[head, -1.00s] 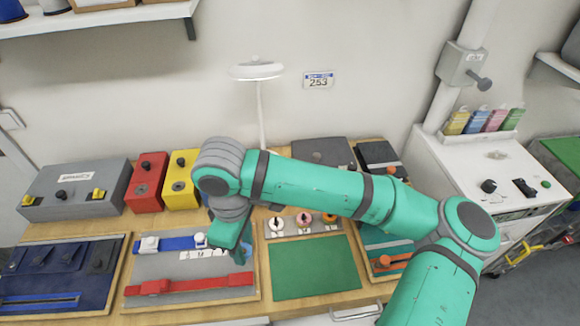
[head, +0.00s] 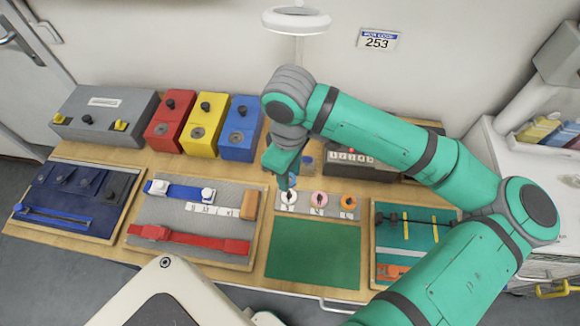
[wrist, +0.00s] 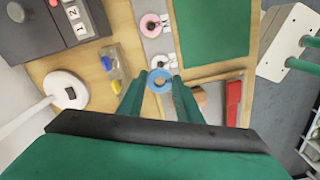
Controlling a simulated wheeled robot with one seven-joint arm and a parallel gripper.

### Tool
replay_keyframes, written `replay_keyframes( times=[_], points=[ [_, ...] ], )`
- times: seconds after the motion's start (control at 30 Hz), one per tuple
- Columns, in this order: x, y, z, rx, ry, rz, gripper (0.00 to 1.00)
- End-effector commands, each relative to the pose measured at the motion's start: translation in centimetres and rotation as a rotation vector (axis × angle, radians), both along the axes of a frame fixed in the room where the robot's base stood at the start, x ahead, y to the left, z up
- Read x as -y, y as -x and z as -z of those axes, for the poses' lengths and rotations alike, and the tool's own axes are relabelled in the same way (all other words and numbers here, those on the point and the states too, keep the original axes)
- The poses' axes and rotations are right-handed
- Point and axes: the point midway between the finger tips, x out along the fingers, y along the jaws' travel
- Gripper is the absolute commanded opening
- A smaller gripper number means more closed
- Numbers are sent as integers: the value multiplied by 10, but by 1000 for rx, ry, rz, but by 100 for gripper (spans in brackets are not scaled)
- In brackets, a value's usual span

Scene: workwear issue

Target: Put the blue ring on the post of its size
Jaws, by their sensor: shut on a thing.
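My gripper (wrist: 159,88) is shut on the blue ring (wrist: 159,82), which shows between the fingertips in the wrist view. In the head view my gripper (head: 288,184) is over the left end of a grey strip (head: 303,197) bearing a white ring (head: 288,205), a pink ring (head: 318,199) and an orange ring (head: 348,203). Labels sit beside these rings, too small to read. The wrist view shows the pink ring (wrist: 150,25) and, beside the blue ring, the partly covered white ring (wrist: 157,61). I cannot make out a bare post.
A green mat (head: 313,252) lies in front of the strip. A grey board with blue and red straps (head: 195,247) is to the left. Red, yellow and blue boxes (head: 239,130) stand behind. A small clear container (wrist: 115,66) and a dark numbered box (wrist: 50,30) are close by.

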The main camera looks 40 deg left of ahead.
Motion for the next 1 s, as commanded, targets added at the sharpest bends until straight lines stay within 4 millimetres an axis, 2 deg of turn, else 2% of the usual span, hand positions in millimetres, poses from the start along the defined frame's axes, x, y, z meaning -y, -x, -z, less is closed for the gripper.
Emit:
replay_keyframes(
  times=[0.23,0.5,1.0],
  points=[
    [0,1,22,-3,1,-1,11],
    [-1,0,36,-1,0,-1,11],
    [-1,1,39,0,0,-2,11]
  ],
)
